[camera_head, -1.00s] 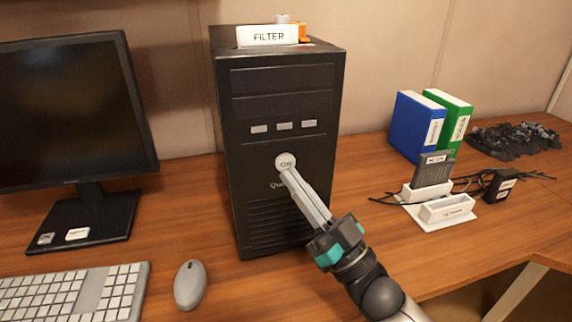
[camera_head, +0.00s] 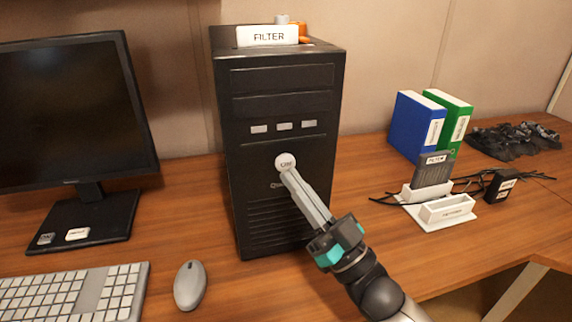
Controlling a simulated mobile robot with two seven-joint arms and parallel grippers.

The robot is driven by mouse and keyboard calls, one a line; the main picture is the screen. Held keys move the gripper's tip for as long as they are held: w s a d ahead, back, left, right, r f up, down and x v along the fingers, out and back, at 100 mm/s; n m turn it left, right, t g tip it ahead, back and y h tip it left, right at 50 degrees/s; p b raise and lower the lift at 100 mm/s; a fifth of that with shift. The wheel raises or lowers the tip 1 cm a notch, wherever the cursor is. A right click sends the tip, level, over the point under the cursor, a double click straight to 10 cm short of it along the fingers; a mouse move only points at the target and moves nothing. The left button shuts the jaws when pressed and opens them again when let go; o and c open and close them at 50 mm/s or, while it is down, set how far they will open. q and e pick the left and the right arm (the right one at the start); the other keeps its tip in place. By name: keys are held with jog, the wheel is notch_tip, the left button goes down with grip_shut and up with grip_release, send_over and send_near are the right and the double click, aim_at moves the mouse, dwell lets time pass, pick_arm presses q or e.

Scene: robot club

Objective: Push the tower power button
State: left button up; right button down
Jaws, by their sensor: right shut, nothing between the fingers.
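The black computer tower (camera_head: 283,87) stands upright on the wooden desk. Its round white power button (camera_head: 285,161) is on the front panel, below three small grey buttons. My right gripper (camera_head: 288,173) is shut and empty, reaching up from the lower right. Its fingertips are at the lower edge of the power button and overlap it in the picture. I cannot tell whether they touch it or whether it is pressed in. My left gripper is out of view.
A monitor (camera_head: 70,110), a keyboard (camera_head: 75,292) and a mouse (camera_head: 189,286) are left of the tower. A white "FILTER" label block (camera_head: 268,35) is on the tower. Blue (camera_head: 415,128) and green (camera_head: 455,118) binders and a white stand (camera_head: 446,209) are at right.

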jog(key=shift+w, duration=0.15)
dwell(0.4)
jog(key=shift+w+a, duration=0.15)
jog(key=shift+w, duration=0.15)
jog(key=shift+w+a+b, duration=0.15)
jog(key=shift+w+b, duration=0.15)
jog(key=shift+w, duration=0.15)
dwell(0.7)
jog(key=shift+s+d+p, duration=0.3)
jog(key=shift+s+p, duration=0.3)
jog(key=shift+s, duration=0.3)
